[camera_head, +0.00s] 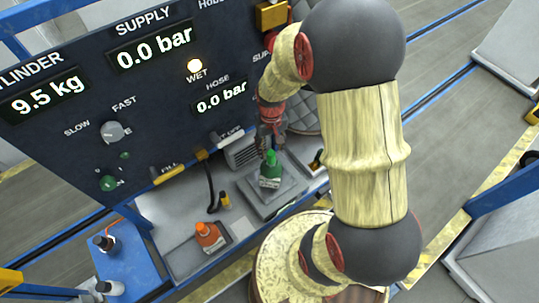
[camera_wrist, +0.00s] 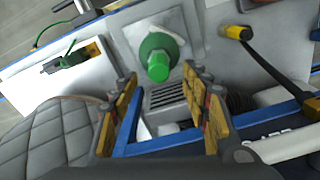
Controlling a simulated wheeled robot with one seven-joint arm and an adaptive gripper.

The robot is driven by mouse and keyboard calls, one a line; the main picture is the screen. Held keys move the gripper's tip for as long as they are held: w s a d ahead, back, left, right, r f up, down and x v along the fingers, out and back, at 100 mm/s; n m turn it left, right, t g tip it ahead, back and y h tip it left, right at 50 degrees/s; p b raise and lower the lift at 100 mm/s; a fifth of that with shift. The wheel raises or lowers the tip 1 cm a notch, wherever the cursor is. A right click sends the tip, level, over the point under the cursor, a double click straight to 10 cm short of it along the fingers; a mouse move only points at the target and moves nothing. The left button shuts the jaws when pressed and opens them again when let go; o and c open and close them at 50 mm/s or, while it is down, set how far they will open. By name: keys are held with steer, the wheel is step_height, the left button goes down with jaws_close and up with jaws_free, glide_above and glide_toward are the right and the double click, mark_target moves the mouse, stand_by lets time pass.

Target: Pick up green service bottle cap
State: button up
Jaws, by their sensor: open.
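The green service bottle (camera_head: 269,180) stands upright on a grey square plate (camera_head: 288,192) on the bench. Its green cap (camera_head: 271,157) is on top. In the wrist view the bottle (camera_wrist: 158,44) is seen from above, with the cap (camera_wrist: 158,71) toward the picture's lower middle. My gripper (camera_head: 269,148) is just above the bottle in the head view. In the wrist view my gripper (camera_wrist: 163,88) is open and empty, with its two yellow-padded fingers spread on either side below the cap. Whether a finger touches the cap cannot be told.
A dark control panel (camera_head: 150,120) with displays rises behind the bench. An orange bottle (camera_head: 209,237) stands on another plate at left. A black hose with a yellow end (camera_wrist: 237,32) lies near the green bottle. A blue rail (camera_wrist: 160,145) and grey vent (camera_wrist: 170,97) lie below the cap.

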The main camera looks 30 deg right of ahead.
mark_target(271, 153)
step_height(271, 153, down, 5)
steer(key=shift+f+p, duration=0.1)
steer(key=shift+p, duration=0.25)
steer(key=shift+d, duration=0.1)
steer(key=shift+s, duration=0.1)
steer(key=c, duration=1.1)
